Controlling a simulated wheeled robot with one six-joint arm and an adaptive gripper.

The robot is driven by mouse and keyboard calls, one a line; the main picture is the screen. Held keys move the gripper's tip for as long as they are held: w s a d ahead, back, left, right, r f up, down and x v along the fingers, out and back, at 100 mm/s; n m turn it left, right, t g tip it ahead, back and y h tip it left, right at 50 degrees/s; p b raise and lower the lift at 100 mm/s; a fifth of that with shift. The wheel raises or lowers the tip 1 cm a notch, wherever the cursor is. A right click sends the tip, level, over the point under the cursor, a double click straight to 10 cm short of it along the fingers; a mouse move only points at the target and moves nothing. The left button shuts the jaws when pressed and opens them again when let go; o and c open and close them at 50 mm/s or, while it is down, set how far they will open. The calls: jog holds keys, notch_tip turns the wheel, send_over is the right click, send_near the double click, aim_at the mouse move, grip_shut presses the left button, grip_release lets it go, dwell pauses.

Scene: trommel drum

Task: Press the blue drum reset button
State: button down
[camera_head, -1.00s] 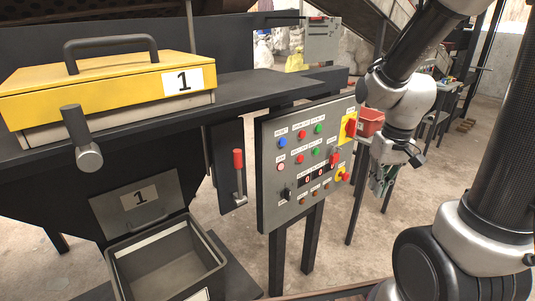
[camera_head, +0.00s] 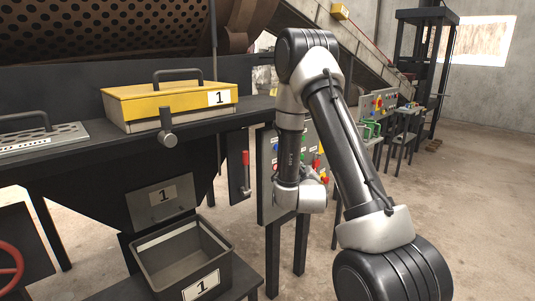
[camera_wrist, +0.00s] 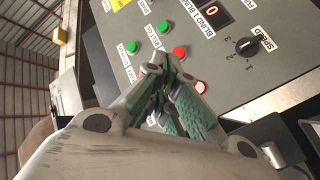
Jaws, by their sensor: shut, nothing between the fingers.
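The control panel (camera_head: 266,205) stands right of the hopper, partly covered by my arm. The blue button (camera_head: 276,147) shows small near its upper left edge, beside my forearm. In the wrist view the panel (camera_wrist: 282,72) fills the upper right, and no blue button shows there; the fingers cover part of the panel. My gripper (camera_wrist: 160,62) is shut and empty, its green-padded fingers pointing at the panel near a red button (camera_wrist: 179,53). I cannot tell whether the tips touch the panel. In the head view my fingers are hidden behind my wrist.
A red-handled lever (camera_head: 246,172) stands left of the panel. A grey bin (camera_head: 150,268) and yellow-lidded box (camera_head: 165,103) are further left. Floor is open at right.

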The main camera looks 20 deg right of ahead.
jog(key=shift+n+t+h, duration=0.5)
jog(key=shift+t, duration=0.2)
notch_tip(320, 180, up, 4)
jog(key=shift+w, duration=0.1)
jog(key=w+a, duration=0.2)
jog(key=w, duration=0.6)
jog(key=shift+a, duration=0.4)
jog(key=shift+w, duration=0.15)
dwell(0.6)
jog(key=shift+w+a, duration=0.15)
jog(key=shift+w, duration=0.1)
jog(key=shift+w+a, duration=0.15)
jog(key=shift+w, duration=0.3)
dwell(0.7)
dwell(0.3)
jog(key=shift+s+d, duration=0.3)
jog(key=shift+s, duration=0.55)
